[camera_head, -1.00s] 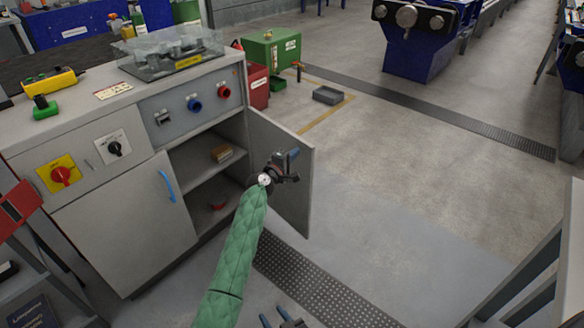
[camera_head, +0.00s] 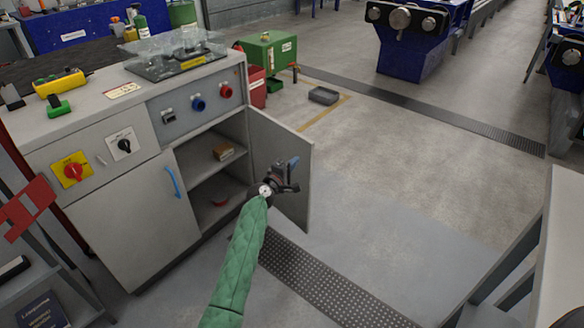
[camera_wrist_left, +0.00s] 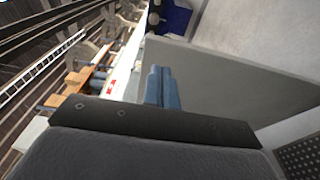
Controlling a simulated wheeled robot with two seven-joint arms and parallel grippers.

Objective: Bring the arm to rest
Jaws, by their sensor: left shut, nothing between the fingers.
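My left arm in its green padded sleeve comes up from the bottom of the head view. My left gripper (camera_head: 292,165) is shut and empty, in front of the open grey cabinet door (camera_head: 278,140). I cannot tell from the head view how far it is from the door. In the left wrist view the blue fingers (camera_wrist_left: 163,88) are together, with a grey panel (camera_wrist_left: 215,85) beyond them. My right gripper is not in view.
The grey cabinet (camera_head: 135,220) stands at the left, its right compartment open with a small brown box (camera_head: 223,152) on a shelf. A pale table (camera_head: 560,250) stands at the right edge. The floor (camera_head: 390,180) between is clear.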

